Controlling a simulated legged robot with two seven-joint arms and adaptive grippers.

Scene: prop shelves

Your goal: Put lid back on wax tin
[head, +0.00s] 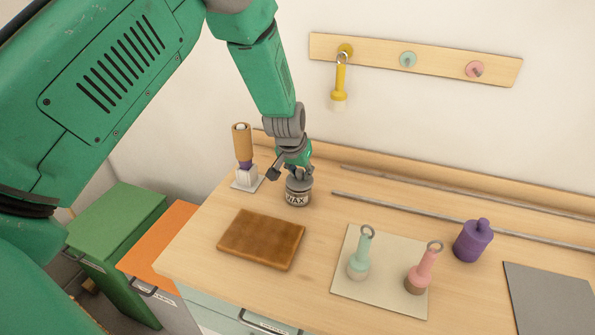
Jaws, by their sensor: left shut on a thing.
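The wax tin (297,199), with a dark "WAX" label, stands upright on the wooden worktop near the back left. The grey lid (299,184) is at the top of the tin, directly over its mouth. I cannot tell whether it is fully seated or a hair above the rim. My left gripper (298,174) reaches down from above and is shut on the lid; its fingertips are small and partly hidden. My right gripper is not in view.
A brown waxy block (261,239) lies in front of the tin. A wooden-handled tool (243,150) stands left of it. A beige mat (348,288) holds mint and pink stamps. A purple bottle (473,241) stands right.

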